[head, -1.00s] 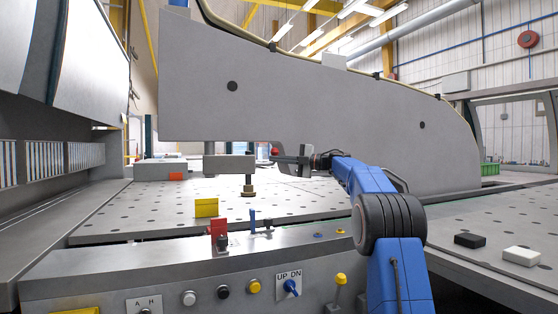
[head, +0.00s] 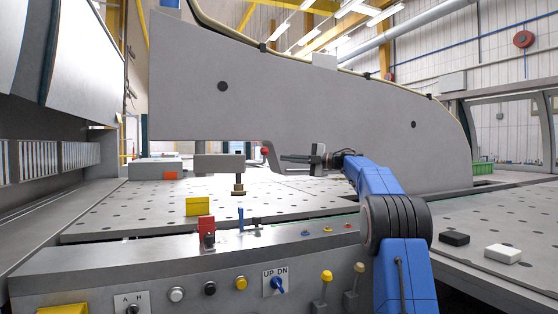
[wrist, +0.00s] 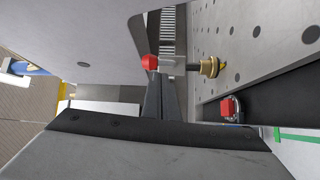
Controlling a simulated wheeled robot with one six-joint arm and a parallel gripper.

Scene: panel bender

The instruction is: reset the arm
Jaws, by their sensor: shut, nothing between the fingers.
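My blue arm rises at the right of the head view, bent at a black ringed joint. My gripper (head: 284,158) points left over the perforated table, in front of the big grey machine frame (head: 300,100). Its fingers are together with nothing between them. In the wrist view the dark fingers (wrist: 161,98) also show close together, reaching toward a red knob (wrist: 149,62). The same red knob (head: 265,151) appears just left of the fingertips in the head view. Whether they touch cannot be told.
Black (head: 454,239) and white (head: 503,254) blocks lie on the right table.

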